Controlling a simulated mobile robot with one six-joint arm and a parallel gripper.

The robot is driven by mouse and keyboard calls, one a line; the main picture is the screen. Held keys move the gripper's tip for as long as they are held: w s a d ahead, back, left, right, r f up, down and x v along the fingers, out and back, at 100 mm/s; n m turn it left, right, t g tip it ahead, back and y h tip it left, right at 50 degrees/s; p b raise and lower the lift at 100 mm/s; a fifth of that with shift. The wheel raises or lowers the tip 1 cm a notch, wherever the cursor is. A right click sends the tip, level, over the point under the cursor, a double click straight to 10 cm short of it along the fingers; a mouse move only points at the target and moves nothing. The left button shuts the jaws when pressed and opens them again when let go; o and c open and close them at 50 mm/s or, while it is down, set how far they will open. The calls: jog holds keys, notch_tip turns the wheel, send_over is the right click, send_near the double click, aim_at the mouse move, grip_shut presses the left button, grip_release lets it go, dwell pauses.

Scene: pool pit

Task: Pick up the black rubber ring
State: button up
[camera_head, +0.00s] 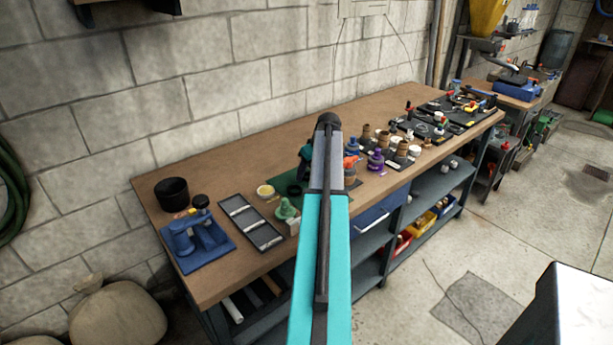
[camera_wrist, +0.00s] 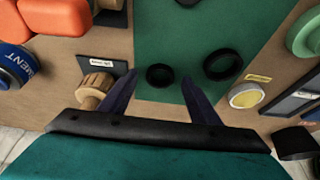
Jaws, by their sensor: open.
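Two black rings lie flat on a green mat (camera_wrist: 185,35) in the wrist view. The smaller black ring (camera_wrist: 159,75) lies between my fingertips as seen in the picture. The larger black ring (camera_wrist: 222,64) lies to its right, outside the fingers. My gripper (camera_wrist: 159,77) is open and empty, with one finger on each side of the smaller ring's place. I cannot tell how high the fingertips are above the mat. In the head view, one black ring (camera_head: 294,190) shows on the mat, left of my arm; my arm hides the fingers.
A brass fitting (camera_wrist: 96,88) stands close left of my fingers. A yellow-faced tin (camera_wrist: 245,95) and a green part (camera_wrist: 304,34) are at the right. Orange parts (camera_wrist: 55,16) are at upper left. In the head view, many fittings crowd the workbench (camera_head: 260,150); its back strip is clear.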

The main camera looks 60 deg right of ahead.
jog(key=shift+w+f, duration=0.1)
jog(key=shift+f, duration=0.1)
jog(key=shift+c, duration=0.5)
jog(key=c, duration=1)
